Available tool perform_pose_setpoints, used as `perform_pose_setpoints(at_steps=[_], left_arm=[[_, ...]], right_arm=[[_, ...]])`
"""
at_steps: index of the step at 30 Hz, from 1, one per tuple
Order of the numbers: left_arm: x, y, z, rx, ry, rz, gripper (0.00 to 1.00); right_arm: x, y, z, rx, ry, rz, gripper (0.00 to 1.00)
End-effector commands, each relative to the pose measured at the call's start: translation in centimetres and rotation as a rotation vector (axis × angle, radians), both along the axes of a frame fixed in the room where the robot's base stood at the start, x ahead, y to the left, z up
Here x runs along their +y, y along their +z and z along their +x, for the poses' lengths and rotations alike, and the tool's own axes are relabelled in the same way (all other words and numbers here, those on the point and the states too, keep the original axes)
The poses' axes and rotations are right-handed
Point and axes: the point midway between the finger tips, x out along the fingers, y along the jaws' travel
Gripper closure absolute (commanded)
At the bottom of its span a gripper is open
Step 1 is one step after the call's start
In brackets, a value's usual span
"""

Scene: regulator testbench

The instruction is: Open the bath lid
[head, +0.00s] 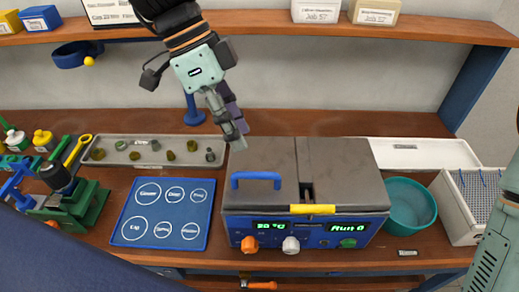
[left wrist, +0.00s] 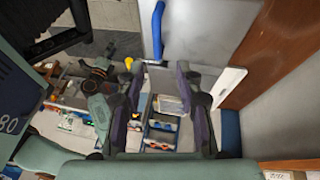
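The bath (head: 300,228) is a blue box with a grey lid (head: 268,155) lying flat and shut on top. A blue handle (head: 256,178) stands on the left part of the lid near its front edge. My left gripper (head: 235,125) is above the lid's back left corner, apart from the handle. In the left wrist view the left gripper (left wrist: 162,112) has its two fingers spread with nothing between them. A blue bar, seemingly the handle (left wrist: 157,32), shows beyond the fingers there. My right arm (head: 490,262) shows at the right edge, its gripper not visible.
A metal tray (head: 125,142) with small parts and a blue mat (head: 135,233) lie left of the bath. A teal bowl (head: 410,205) and a white bin (head: 452,215) stand to its right. A shelf (head: 265,17) with boxes runs above the bench.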

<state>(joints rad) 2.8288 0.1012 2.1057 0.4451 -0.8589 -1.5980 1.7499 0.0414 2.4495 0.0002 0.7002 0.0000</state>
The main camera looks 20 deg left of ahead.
Motion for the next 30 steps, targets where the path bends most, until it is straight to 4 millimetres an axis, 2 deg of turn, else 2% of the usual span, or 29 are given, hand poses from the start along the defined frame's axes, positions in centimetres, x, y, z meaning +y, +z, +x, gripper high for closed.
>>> perform_pose_setpoints(at_steps=[4, 12, 16, 21, 30], left_arm=[[-0.5, -0.9, -0.5, 0.003, -0.001, 0.001, 0.64], [-2.2, -4.8, -1.1, 0.004, -0.002, 0.005, 0.64], [-2.9, -6.1, -1.1, 0.003, -0.001, 0.002, 0.64], [-3.4, -6.9, -1.0, 0.001, -0.001, 0.001, 0.64], [-3.5, -7.1, -0.8, 0.000, -0.001, 0.000, 0.65]], right_arm=[[0.0, -0.1, 0.0, 0.001, 0.002, 0.000, 0.60], [0.0, -0.6, -0.1, 0.001, 0.001, 0.000, 0.60], [0.0, -0.8, 0.0, 0.001, 0.001, 0.000, 0.60], [0.0, -0.9, 0.0, 0.001, 0.002, 0.000, 0.60], [0.0, -0.9, 0.0, 0.001, 0.002, 0.000, 0.60]])
